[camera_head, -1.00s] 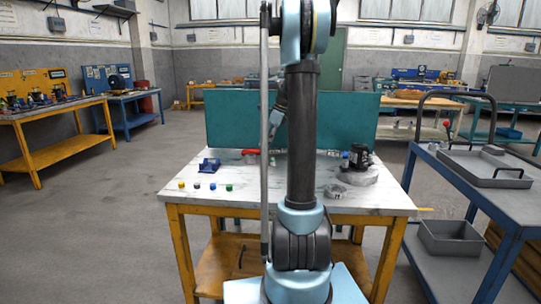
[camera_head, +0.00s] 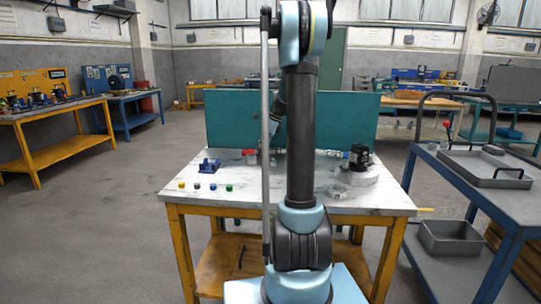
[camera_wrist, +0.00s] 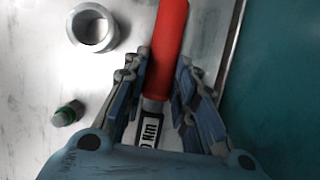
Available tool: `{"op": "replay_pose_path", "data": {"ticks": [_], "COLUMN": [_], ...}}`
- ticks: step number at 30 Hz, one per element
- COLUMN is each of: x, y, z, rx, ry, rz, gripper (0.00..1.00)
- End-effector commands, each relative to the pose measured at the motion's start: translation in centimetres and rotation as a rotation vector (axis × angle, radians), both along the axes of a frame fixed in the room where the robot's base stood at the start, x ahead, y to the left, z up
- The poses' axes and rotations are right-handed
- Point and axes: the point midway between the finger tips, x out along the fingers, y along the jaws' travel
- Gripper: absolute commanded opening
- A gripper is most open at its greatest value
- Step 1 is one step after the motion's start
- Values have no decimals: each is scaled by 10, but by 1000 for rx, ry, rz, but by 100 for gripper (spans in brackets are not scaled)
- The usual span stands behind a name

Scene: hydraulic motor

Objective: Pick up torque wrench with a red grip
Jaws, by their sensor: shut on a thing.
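The torque wrench (camera_wrist: 170,30) shows in the wrist view as a red grip running up out of the top edge, with a dark and white lettered part at its lower end. My gripper (camera_wrist: 161,78) is shut on it, one finger on either side. The rest of the wrench is out of the wrist view. In the head view my own arm hides the gripper and most of the area behind it. A small red piece (camera_head: 248,152) shows just left of the arm; I cannot tell whether it is part of the wrench.
The white worktable (camera_head: 240,192) holds a blue fixture (camera_head: 209,166), several small coloured pieces and a black motor-like part (camera_head: 359,155). A teal panel (camera_head: 350,120) stands behind it. A metal ring (camera_wrist: 93,28) and green-topped piece (camera_wrist: 67,113) lie left of my gripper. A blue cart (camera_head: 450,205) stands right.

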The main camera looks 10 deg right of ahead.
Motion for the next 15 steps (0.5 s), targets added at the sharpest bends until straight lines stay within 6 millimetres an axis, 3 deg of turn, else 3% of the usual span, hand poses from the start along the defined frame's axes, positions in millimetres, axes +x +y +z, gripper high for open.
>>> {"op": "replay_pose_path", "data": {"ticks": [8,15], "x": [0,0], "y": [1,1], "z": [6,43], "rx": [0,0], "ry": [0,0], "rz": [1,1], "gripper": [0,0]}}
